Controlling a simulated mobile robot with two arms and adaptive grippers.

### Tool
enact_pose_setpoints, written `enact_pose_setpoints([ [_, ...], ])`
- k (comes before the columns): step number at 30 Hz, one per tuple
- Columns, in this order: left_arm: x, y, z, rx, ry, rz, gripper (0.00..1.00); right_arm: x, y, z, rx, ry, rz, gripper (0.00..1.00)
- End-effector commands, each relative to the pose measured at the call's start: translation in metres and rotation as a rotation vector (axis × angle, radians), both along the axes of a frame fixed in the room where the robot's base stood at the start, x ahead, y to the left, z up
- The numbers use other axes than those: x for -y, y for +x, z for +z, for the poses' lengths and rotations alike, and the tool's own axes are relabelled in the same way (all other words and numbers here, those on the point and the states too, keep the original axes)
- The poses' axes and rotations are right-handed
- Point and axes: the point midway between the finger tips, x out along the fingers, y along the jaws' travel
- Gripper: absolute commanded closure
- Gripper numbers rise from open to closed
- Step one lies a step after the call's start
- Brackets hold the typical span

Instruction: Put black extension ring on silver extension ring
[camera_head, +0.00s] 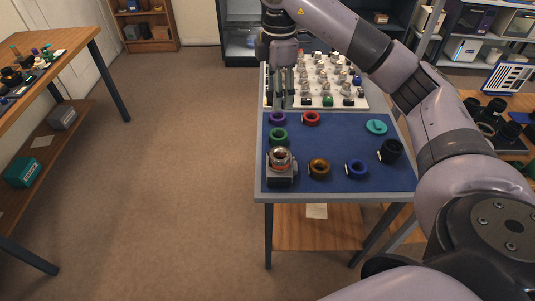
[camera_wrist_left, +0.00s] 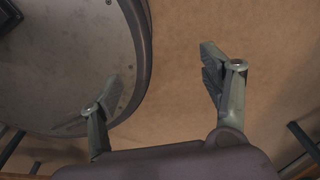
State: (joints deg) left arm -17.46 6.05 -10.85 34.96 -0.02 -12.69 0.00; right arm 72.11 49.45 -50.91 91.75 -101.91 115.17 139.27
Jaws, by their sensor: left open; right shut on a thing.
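My right gripper (camera_head: 282,103) points down over the back left corner of the blue mat (camera_head: 340,182). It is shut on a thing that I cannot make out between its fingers. A silver ring (camera_head: 280,156) sits on a small grey holder (camera_head: 280,176) at the mat's front left, nearer than the gripper. A black cylindrical part (camera_head: 391,150) stands on the mat's right side; I cannot tell whether it is the black extension ring. My left gripper (camera_wrist_left: 160,92) is open and empty above the floor in the left wrist view.
Purple (camera_head: 278,118), green (camera_head: 278,134), red (camera_head: 311,118), amber (camera_head: 319,168) and blue (camera_head: 357,169) rings and a teal disc (camera_head: 376,127) lie on the mat. Behind is a white board (camera_head: 350,101) with many small parts. The mat's middle is clear.

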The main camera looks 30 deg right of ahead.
Motion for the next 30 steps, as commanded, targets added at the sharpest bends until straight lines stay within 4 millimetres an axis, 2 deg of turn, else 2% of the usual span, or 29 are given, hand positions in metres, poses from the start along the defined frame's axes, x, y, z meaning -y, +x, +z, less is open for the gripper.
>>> enact_pose_setpoints([
  [1, 0.013, 0.001, -0.005, 0.003, -0.015, 0.000, 0.29, -0.001, -0.001, -0.016, -0.007, 0.002, 0.001, 0.79],
  [3, 0.027, 0.004, -0.008, 0.007, -0.032, -0.002, 0.29, -0.001, -0.001, -0.034, -0.008, 0.002, 0.002, 0.79],
  [8, 0.044, 0.013, -0.014, 0.023, -0.054, -0.007, 0.29, -0.002, -0.002, -0.073, -0.006, 0.004, 0.003, 0.79],
  [11, 0.041, 0.015, -0.010, 0.026, -0.050, -0.007, 0.29, 0.000, -0.002, -0.095, -0.006, 0.000, 0.001, 0.79],
  [15, 0.024, 0.014, -0.006, 0.023, -0.029, -0.007, 0.29, 0.000, -0.001, -0.124, -0.004, 0.001, 0.001, 0.79],
  [19, 0.015, 0.012, -0.005, 0.019, -0.018, -0.003, 0.29, 0.000, 0.000, -0.139, -0.002, 0.000, 0.000, 0.79],
  [23, 0.015, 0.010, -0.004, 0.016, -0.019, -0.002, 0.29, 0.000, -0.001, -0.150, -0.002, 0.000, 0.001, 0.79],
  [30, 0.024, 0.009, 0.000, 0.015, -0.030, 0.001, 0.29, 0.001, 0.000, -0.182, -0.001, -0.001, 0.001, 0.79],
])
